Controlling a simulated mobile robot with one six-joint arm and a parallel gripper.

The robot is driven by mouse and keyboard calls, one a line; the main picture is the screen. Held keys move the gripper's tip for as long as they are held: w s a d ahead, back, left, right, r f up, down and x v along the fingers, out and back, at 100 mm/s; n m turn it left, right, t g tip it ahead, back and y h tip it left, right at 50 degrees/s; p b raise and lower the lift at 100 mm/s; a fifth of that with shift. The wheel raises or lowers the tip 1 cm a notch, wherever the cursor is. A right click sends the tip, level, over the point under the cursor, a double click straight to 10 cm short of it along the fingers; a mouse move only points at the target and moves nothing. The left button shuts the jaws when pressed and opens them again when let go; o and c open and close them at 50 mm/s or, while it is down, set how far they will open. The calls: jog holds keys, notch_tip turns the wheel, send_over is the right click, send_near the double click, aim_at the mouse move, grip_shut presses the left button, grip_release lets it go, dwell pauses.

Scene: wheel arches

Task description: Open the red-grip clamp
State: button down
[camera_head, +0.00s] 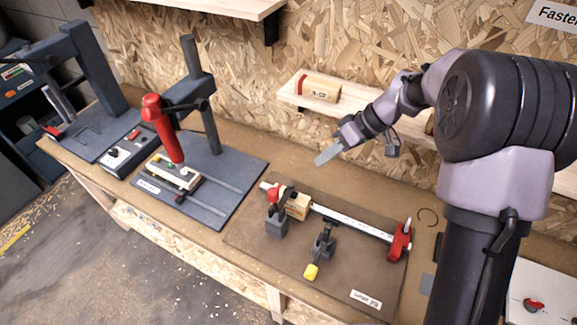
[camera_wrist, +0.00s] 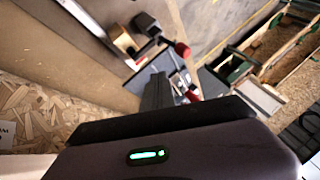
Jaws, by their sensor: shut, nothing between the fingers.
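The red-grip clamp (camera_head: 273,210) stands upright at the left of the brown mat on the bench, beside a wooden block (camera_head: 298,206). Its red knob sits at the top of a dark base; whether its arm presses on the block is too small to tell. The red knob also seems to show in the wrist view (camera_wrist: 182,50). My gripper (camera_head: 325,156) is shut and empty, in the air above and behind the mat, to the upper right of the clamp and apart from it. Its fingers (camera_wrist: 156,93) also show in the wrist view.
A yellow-grip clamp (camera_head: 321,249) stands nearby on the mat (camera_head: 350,279). A steel bar with a red end jaw (camera_head: 400,241) runs across the mat. A press with a red handle (camera_head: 162,128) stands left. A shelf (camera_head: 345,109) hangs behind my gripper.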

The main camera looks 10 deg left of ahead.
jog(key=s+a+f, duration=0.3)
jog(key=a+f, duration=0.5)
jog(key=shift+s+a, duration=0.15)
jog(key=shift+a, duration=0.25)
jog(key=shift+a+f+b, duration=0.1)
jog(key=shift+f+b, duration=0.05)
jog(key=shift+b, duration=0.4)
